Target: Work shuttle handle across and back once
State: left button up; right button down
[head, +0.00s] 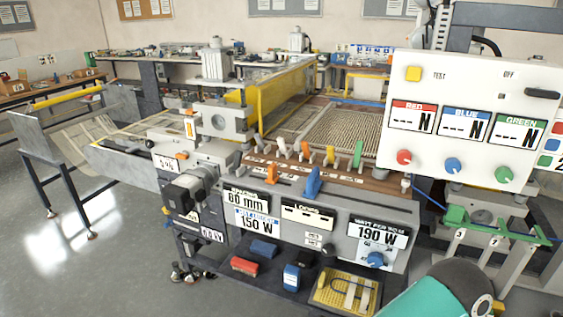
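A machine with a long brown slotted bed stands in the middle of the head view. An orange handle (272,173) and a blue handle (312,182) stand upright on its front edge. Which of them is the shuttle handle, I cannot tell; neither has a readable name. Behind them, several small orange and white levers and a green lever (358,153) stand in a row on the bed. Part of my own arm shows at the lower right, apart from both handles. Neither of my grippers is in view.
A white control panel (470,175) with RED, BLUE and GREEN displays stands at the right. Below the bed are labelled plates and a dark shelf with a red block (245,265) and a yellow tray (322,300). A green rack (490,228) is at the right. Floor at left is open.

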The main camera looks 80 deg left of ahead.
aim_at(314, 184)
jog(key=u, duration=0.1)
jog(key=k, duration=1.8)
jog(key=u, duration=1)
jog(key=i, duration=0.75)
jog(key=z, duration=0.05)
